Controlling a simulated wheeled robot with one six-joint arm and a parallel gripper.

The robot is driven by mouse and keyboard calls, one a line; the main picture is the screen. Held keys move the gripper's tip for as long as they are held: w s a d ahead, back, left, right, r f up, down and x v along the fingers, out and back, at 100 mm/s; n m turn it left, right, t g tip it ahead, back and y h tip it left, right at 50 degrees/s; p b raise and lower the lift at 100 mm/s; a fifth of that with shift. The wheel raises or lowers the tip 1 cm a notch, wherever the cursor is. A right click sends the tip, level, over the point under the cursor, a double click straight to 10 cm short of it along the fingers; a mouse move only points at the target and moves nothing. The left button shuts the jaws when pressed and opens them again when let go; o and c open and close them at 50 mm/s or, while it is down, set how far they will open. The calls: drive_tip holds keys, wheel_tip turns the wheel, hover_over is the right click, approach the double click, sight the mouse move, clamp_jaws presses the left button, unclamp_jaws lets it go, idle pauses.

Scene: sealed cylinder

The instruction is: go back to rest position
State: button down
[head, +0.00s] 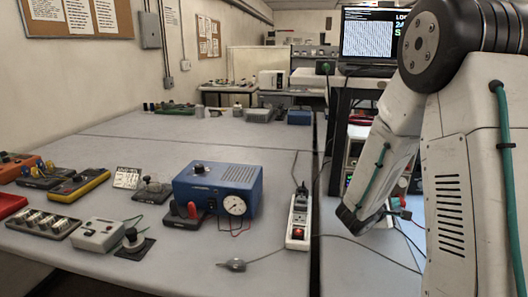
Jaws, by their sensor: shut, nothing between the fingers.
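My white arm with dark joints is folded on the right side of the head view, its forearm slanting down to a dark wrist. My gripper (401,212) shows small and dark beyond the wrist, partly hidden, right of the table's right edge. It is shut and holds nothing. It is apart from the things on the table (130,237).
A blue box with a round gauge (215,187) stands mid-table. A white power strip (299,220) with a red switch lies near the right edge, its cable trailing right. Several small instruments crowd the left. A monitor (375,35) stands behind my arm.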

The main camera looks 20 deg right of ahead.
drive_tip(key=s+m+g, duration=0.1)
drive_tip(key=s+g, duration=0.1)
drive_tip(key=s, duration=0.1)
drive_tip(key=s+m+g, duration=0.1)
drive_tip(key=s+g, duration=0.1)
drive_tip(key=s, duration=0.1)
drive_tip(key=shift+s+d+f+g, duration=0.2)
drive_tip(key=shift+s+g, duration=0.1)
drive_tip(key=shift+s, duration=0.1)
drive_tip(key=s+a+m+g, duration=0.1)
drive_tip(key=s, duration=0.1)
drive_tip(key=s+r+m+g+y, duration=0.1)
drive_tip(key=s, duration=0.1)
drive_tip(key=s+a+r+m+g, duration=0.1)
drive_tip(key=s, duration=0.1)
drive_tip(key=shift+a+r+y, duration=0.2)
drive_tip(key=shift+a+y, duration=0.1)
drive_tip(key=s+a+r+m+t+y, duration=0.1)
drive_tip(key=s+a+r+y, duration=0.2)
drive_tip(key=a, duration=0.6)
drive_tip(key=s+a+r+m+t+y, duration=0.1)
drive_tip(key=s+a+r+y, duration=0.3)
drive_tip(key=a, duration=0.4)
drive_tip(key=s+a+r+m+t+y, duration=0.1)
drive_tip(key=s+a+r+m+y, duration=0.2)
drive_tip(key=s+a, duration=0.4)
drive_tip(key=shift+a+r+t+y, duration=0.4)
drive_tip(key=shift+a+r+y, duration=0.35)
drive_tip(key=shift+a+y, duration=0.6)
